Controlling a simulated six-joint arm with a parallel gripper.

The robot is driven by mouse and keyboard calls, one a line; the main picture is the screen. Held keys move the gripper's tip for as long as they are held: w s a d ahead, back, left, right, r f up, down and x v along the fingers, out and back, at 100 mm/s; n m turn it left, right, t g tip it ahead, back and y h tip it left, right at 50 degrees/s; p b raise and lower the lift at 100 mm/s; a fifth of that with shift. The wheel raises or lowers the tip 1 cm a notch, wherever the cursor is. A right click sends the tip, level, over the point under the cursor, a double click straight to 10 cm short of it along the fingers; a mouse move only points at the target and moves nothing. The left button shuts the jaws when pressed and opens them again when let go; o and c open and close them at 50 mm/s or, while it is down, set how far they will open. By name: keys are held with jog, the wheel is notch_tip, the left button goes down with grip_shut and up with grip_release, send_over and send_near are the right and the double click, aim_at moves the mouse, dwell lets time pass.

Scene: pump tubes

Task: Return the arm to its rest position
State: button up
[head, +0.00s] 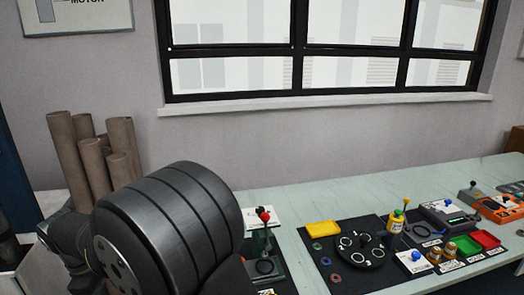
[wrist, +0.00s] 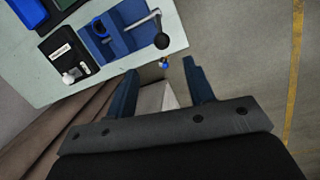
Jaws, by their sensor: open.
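My gripper (wrist: 160,82) shows in the wrist view with its two blue fingers spread apart and nothing between them. It points down past the edge of the workbench, over the floor and the brown tubes. In the head view a large dark part of my arm fills the lower left and hides the gripper. The workbench (head: 300,205) stretches away to the right in the head view, and its corner (wrist: 178,38) shows at the top left of the wrist view.
Brown tubes (head: 90,150) stand upright left of my arm, close behind it. On the bench are a red-knobbed lever (head: 265,217), a black round plate (head: 360,248), a yellow tray (head: 323,228) and a yellow bottle (head: 395,222). A blue fixture (wrist: 125,35) with a black-knobbed handle (wrist: 161,40) sits near the bench edge.

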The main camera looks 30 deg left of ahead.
jog(key=f, duration=0.5)
jog(key=w+f, duration=0.1)
jog(key=f, duration=0.4)
jog(key=w+f, duration=0.1)
jog(key=f, duration=0.4)
jog(key=shift+w+d+f, duration=0.15)
jog(key=shift+d+f, duration=0.15)
jog(key=shift+d, duration=0.1)
jog(key=shift+s+a+f+t+h, duration=0.2)
jog(key=shift+t+h, duration=0.25)
jog(key=shift+s+a+f+t+h, duration=0.15)
jog(key=shift+t+h, duration=0.3)
jog(key=shift+s+a+r, duration=0.15)
jog(key=shift+r, duration=0.15)
jog(key=v, duration=1.7)
jog(key=w+d+r+n+y, duration=0.1)
jog(key=w+d+r+y, duration=0.2)
jog(key=w+r, duration=0.4)
jog(key=shift+w+r+t, duration=0.2)
jog(key=shift+r+t, duration=0.2)
jog(key=shift+r, duration=0.5)
jog(key=shift+d, duration=0.1)
